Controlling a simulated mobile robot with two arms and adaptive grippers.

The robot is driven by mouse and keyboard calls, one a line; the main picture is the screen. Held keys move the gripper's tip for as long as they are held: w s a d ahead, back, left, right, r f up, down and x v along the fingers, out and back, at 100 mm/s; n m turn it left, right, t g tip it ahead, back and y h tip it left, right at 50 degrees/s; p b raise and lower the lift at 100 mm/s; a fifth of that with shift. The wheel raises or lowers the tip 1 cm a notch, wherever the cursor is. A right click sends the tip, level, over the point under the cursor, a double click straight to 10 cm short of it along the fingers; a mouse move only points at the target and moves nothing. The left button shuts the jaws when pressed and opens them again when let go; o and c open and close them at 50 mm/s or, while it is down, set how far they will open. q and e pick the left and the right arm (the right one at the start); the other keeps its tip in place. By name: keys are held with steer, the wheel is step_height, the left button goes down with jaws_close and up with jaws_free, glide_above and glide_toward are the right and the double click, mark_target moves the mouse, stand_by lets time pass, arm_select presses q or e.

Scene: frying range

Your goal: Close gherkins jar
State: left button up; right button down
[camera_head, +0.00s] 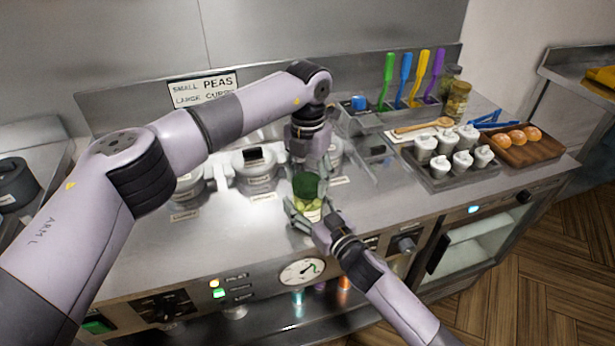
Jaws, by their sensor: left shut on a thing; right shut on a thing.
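The gherkins jar (309,206) stands upright near the front edge of the steel worktop, with pale green contents showing through its side. Its dark green lid (307,184) is at the jar's top; I cannot tell whether it is seated or turned tight. My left gripper (308,170) points down from above and is shut on the lid, its fingertips partly hidden. My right gripper (304,216) comes from the front right and is shut on the jar's lower body, covering part of it.
Lidded pots (254,167) are set in the worktop behind and left. To the right are a dark tray of white cups (462,180), a wooden tray of orange-brown items (520,150), and colored utensils (421,75). A gauge (300,271) is on the front panel below.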

arm_select(q)
steer(key=c, duration=0.5)
steer(key=o, duration=1.4)
step_height(320, 180, up, 12)
arm_select(e)
steer(key=shift+c, duration=1.7)
jaws_free()
steer(key=shift+s, duration=0.1)
